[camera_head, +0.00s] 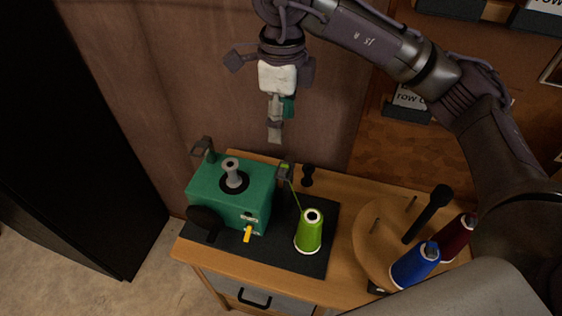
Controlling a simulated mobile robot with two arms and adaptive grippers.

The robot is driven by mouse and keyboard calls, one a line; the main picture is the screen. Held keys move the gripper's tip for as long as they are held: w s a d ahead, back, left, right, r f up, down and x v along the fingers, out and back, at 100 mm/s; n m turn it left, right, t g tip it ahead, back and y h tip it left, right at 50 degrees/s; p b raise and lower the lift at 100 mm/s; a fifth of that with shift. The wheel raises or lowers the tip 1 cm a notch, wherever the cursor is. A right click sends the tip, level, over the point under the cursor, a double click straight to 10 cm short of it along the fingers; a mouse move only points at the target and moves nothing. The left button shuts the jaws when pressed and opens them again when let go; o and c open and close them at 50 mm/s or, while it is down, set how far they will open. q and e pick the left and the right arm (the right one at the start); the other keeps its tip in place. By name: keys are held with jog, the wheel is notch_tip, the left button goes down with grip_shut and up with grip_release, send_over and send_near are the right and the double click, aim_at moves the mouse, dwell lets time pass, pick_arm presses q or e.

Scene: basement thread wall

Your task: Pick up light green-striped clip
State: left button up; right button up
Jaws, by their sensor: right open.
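A small dark grey clip (285,172) with a light green mark stands at the back right of the green box, above the black mat. A light green thread runs from it down to a light green spool (309,232). My right gripper (275,135) hangs above the clip, pointing down. It is open, and nothing shows in it. Its fingers are seen nearly edge-on, so the gap is hard to see. A second grey clip (202,147) with a darker green part stands at the box's back left. My left gripper is not in view.
The green box (231,194) has a grey post on top and a yellow tip in front. A round wooden stand (370,245) to the right carries a blue spool (415,266), a dark red spool (455,237) and a black peg. A small black knob (308,176) stands right of the clip.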

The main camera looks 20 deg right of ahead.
send_over(282, 167)
notch_tip(282, 167, down, 5)
jog(key=shift+w+d+r, duration=0.1)
jog(key=shift+w+r, duration=0.05)
jog(key=shift+w+f, duration=0.1)
jog(key=shift+f, duration=0.45)
jog(key=shift+s+f+p, duration=0.25)
jog(key=shift+f+p, duration=0.55)
jog(key=shift+f, duration=0.1)
notch_tip(282, 167, down, 2)
jog(key=shift+s+f+p, duration=0.1)
jog(key=shift+f+p, duration=0.1)
jog(key=shift+p, duration=0.1)
jog(key=shift+f, duration=0.4)
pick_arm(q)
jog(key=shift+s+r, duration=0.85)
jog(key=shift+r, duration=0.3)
pick_arm(e)
jog(key=c, duration=0.9)
